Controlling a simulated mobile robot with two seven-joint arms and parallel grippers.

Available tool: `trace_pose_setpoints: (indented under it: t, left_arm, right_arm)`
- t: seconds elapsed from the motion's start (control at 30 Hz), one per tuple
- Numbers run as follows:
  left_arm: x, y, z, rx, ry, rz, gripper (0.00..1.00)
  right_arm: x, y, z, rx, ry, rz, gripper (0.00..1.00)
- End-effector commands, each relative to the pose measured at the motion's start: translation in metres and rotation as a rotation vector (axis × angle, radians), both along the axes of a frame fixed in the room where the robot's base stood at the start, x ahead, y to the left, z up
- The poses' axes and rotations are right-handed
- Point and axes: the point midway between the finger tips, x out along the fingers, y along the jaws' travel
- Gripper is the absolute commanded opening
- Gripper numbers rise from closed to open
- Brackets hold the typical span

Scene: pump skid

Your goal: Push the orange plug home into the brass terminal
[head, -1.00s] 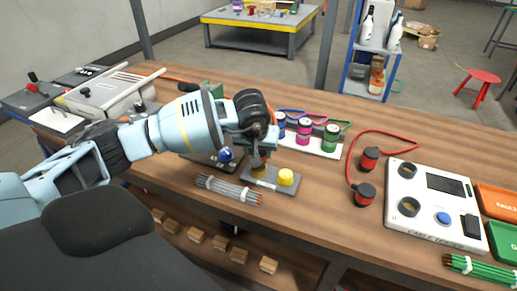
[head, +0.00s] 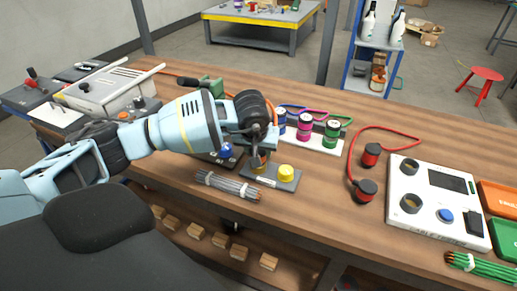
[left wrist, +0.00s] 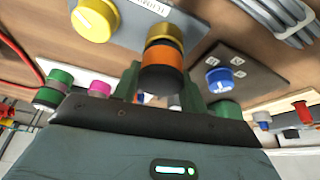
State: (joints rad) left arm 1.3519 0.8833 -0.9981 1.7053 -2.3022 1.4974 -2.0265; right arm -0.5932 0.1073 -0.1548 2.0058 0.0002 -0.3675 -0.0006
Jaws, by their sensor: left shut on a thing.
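The orange plug (left wrist: 162,57), an orange band over a black body, sits between the fingers of my left gripper (left wrist: 158,88) in the left wrist view. In the head view my left gripper (head: 259,150) is upright over the grey terminal plate (head: 258,182), shut on the plug. The brass terminal (left wrist: 165,30) is directly beyond the plug's orange end, in line with it. They look touching or nearly so; I cannot tell how deep the plug sits. A yellow cap (head: 286,173) stands beside it on the same plate. My right gripper is not in view.
A dark plate with a blue knob (head: 226,150) is close on the left. A white rack with coloured spools (head: 304,130) stands behind. A white tester (head: 437,208) and red-leaded plugs (head: 366,189) are on the right.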

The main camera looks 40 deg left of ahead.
Motion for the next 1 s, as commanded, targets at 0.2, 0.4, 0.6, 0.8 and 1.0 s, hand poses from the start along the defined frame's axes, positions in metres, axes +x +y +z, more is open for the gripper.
trace_pose_setpoints:
  t: [0.2, 0.4, 0.6, 0.8, 1.0]
  left_arm:
    - [0.0001, 0.0001, -0.0040, 0.000, -0.001, 0.000, 0.15]
    - [0.0001, 0.0001, -0.0073, 0.000, -0.001, 0.000, 0.15]
    - [0.0001, 0.0001, -0.0086, 0.000, -0.001, 0.000, 0.15]
    - [0.0000, 0.0000, -0.0087, 0.000, 0.000, 0.000, 0.54]
    - [0.0000, 0.0000, -0.0087, 0.000, 0.000, 0.000, 0.68]
  right_arm:
    - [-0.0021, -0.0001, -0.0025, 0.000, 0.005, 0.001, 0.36]
    - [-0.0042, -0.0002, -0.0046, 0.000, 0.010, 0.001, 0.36]
    - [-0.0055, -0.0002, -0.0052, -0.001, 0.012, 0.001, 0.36]
    - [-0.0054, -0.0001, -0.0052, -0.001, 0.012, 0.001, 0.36]
    - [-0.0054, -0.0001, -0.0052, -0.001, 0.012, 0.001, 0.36]
